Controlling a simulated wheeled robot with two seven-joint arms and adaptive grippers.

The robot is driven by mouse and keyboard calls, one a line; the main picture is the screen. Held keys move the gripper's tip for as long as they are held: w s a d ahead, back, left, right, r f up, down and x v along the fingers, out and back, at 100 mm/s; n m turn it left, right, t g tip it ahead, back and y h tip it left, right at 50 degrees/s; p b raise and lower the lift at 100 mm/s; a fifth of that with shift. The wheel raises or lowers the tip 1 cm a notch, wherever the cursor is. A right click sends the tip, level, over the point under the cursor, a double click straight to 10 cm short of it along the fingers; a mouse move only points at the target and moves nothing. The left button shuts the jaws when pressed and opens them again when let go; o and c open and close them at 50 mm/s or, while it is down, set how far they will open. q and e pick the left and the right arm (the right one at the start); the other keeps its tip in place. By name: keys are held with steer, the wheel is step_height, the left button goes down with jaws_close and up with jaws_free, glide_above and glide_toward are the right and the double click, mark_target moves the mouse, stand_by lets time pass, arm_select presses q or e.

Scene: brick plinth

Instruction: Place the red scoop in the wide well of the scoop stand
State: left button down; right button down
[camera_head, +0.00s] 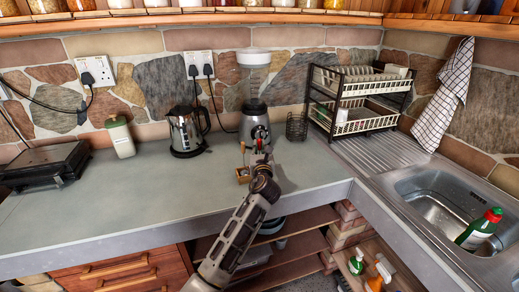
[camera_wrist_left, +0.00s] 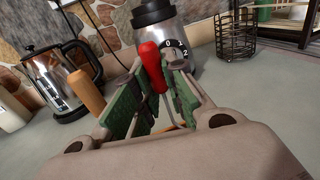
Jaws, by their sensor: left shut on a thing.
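The red scoop (camera_wrist_left: 150,65) shows in the left wrist view as a red handle between the green finger pads; its lower part is mostly hidden. My left gripper (camera_head: 260,152) is shut on it, over the counter in front of the blender. The scoop stand (camera_head: 243,176) appears as a small wooden piece just left of my gripper in the head view. Its wells are too small to make out. A tan wooden handle (camera_wrist_left: 87,92) rises left of the fingers in the wrist view. My right gripper is not in view.
The blender (camera_head: 255,110) stands close behind my gripper, with a steel kettle (camera_head: 185,132) to its left. A black wire basket (camera_head: 296,127) and a dish rack (camera_head: 362,120) are to the right. The counter's left front is clear.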

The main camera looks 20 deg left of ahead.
arm_select(q)
steer(key=c, duration=1.6)
jaws_free()
steer(key=shift+o, duration=0.7)
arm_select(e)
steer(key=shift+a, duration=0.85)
arm_select(q)
steer(key=shift+r, duration=0.1)
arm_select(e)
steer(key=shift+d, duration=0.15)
